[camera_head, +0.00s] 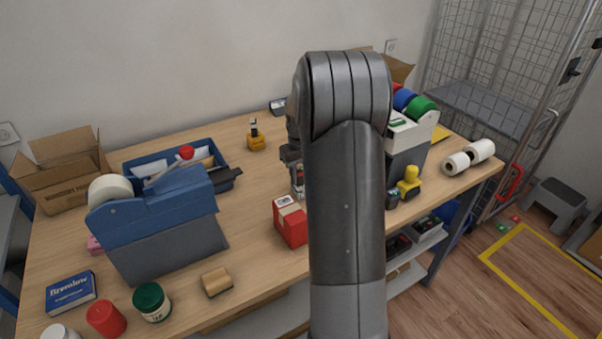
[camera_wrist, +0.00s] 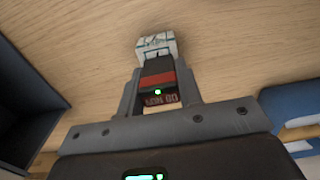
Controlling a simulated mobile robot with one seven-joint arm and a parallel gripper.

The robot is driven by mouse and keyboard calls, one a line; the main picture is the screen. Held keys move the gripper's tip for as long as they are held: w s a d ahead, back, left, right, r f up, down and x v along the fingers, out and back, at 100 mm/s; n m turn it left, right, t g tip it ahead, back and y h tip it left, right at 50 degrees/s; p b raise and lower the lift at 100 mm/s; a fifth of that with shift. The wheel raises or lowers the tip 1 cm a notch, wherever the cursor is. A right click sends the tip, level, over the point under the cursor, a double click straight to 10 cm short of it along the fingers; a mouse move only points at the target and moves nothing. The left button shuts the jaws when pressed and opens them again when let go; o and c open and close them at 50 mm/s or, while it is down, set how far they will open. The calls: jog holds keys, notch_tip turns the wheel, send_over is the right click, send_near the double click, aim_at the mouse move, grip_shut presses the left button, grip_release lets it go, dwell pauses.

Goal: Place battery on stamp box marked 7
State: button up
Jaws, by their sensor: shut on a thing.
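My gripper (camera_head: 292,162) is above the table, partly hidden behind my arm. In the wrist view my gripper (camera_wrist: 157,85) is shut on a small dark block with a red band, which I take to be the battery (camera_wrist: 156,78). A pale piece with dark lines shows just beyond it; I cannot tell whether it is part of the battery. A red box (camera_head: 291,225) with a white label on top stands on the table below and in front of my gripper in the head view. It may be the stamp box; its number is unreadable.
A blue tape dispenser (camera_head: 155,225) stands at left, near a blue tray (camera_head: 135,164) and an open carton (camera_head: 62,178). A yellow-based stamp (camera_head: 256,142) stands behind. Bare wood lies between dispenser and red box.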

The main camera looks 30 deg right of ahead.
jog(key=o, duration=1)
